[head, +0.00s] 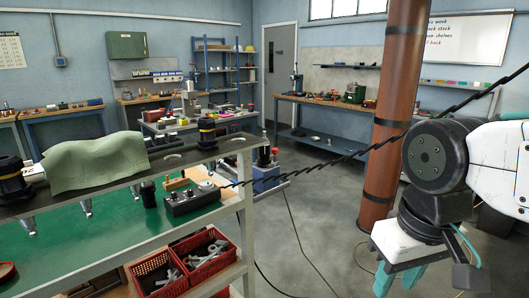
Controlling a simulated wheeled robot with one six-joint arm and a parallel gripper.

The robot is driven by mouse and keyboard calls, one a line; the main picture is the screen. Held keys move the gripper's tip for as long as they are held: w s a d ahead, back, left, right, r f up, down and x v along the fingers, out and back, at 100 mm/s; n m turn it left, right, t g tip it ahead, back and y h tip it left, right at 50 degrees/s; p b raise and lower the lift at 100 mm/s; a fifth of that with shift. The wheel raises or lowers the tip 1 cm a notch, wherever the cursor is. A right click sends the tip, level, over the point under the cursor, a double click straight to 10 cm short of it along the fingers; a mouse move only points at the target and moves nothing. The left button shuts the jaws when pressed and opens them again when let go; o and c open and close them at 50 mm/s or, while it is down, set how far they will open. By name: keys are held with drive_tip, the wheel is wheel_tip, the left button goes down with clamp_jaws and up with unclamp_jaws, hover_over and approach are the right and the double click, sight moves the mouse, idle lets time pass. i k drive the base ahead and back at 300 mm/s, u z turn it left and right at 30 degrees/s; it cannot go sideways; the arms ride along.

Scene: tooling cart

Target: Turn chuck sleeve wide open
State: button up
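My gripper (398,283) hangs at the lower right, in front of the floor and well to the right of the cart. Its two teal fingers stand apart with a gap and nothing visible between them, so it looks open; their tips are near the bottom edge. A black tool holder with a yellow band (207,132) stands upright in the cart's top rail. A similar black and yellow holder (12,182) stands at the far left, partly cut off. A small black ribbed cylinder (148,194) stands on the green shelf. I cannot tell which part carries the chuck sleeve.
A green cloth (95,162) drapes over the rail (150,165). A dark block with knobs (192,200) lies on the green shelf (110,240). Red baskets (208,262) with metal parts sit below. A brown column (394,110) stands between cart and arm; a black cable crosses the view.

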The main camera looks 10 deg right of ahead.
sight(264, 150)
drive_tip(key=z, duration=0.75)
drive_tip(key=i, duration=1.45)
drive_tip(key=u, duration=0.1)
